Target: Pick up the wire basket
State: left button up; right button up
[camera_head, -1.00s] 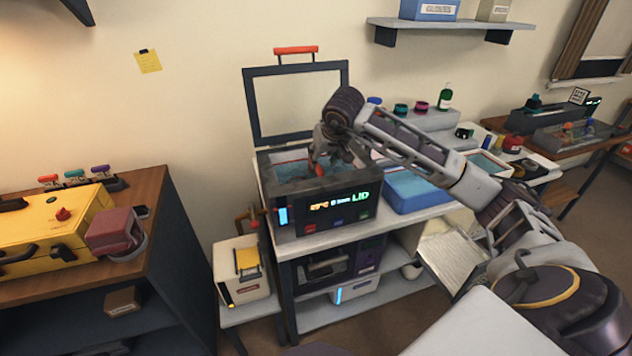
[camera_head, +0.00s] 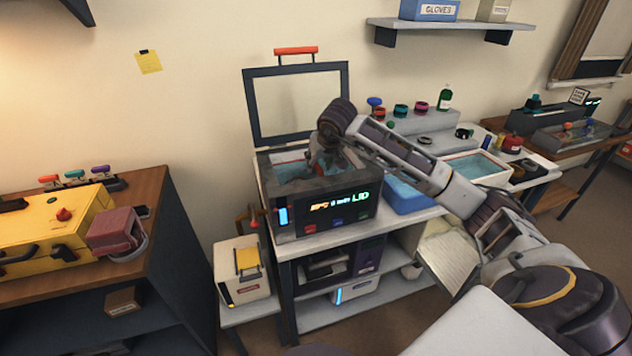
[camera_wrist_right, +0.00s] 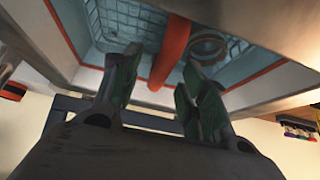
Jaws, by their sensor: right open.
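The wire basket (camera_wrist_right: 110,20) sits in the open tank of the bath unit (camera_head: 325,217). In the right wrist view its orange handle (camera_wrist_right: 174,45) passes between the two fingers of my right gripper (camera_wrist_right: 161,64). The fingers are open, with a visible gap on either side of the handle. A ring-shaped part (camera_wrist_right: 208,45) lies inside the basket. In the head view my right gripper (camera_head: 325,170) points down into the tank and hides most of the basket and its handle. My left gripper is not in view.
The unit's framed lid (camera_head: 298,103) stands raised behind the tank, close to my right wrist. A blue tray (camera_head: 410,196) is to the right under my forearm. A yellow case (camera_head: 50,235) stands on the left cabinet.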

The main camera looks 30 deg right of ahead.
aim_at(317, 163)
jog(key=shift+w+f, duration=0.5)
jog(key=shift+x, duration=1.2)
jog(key=shift+c, duration=0.2)
grip_shut()
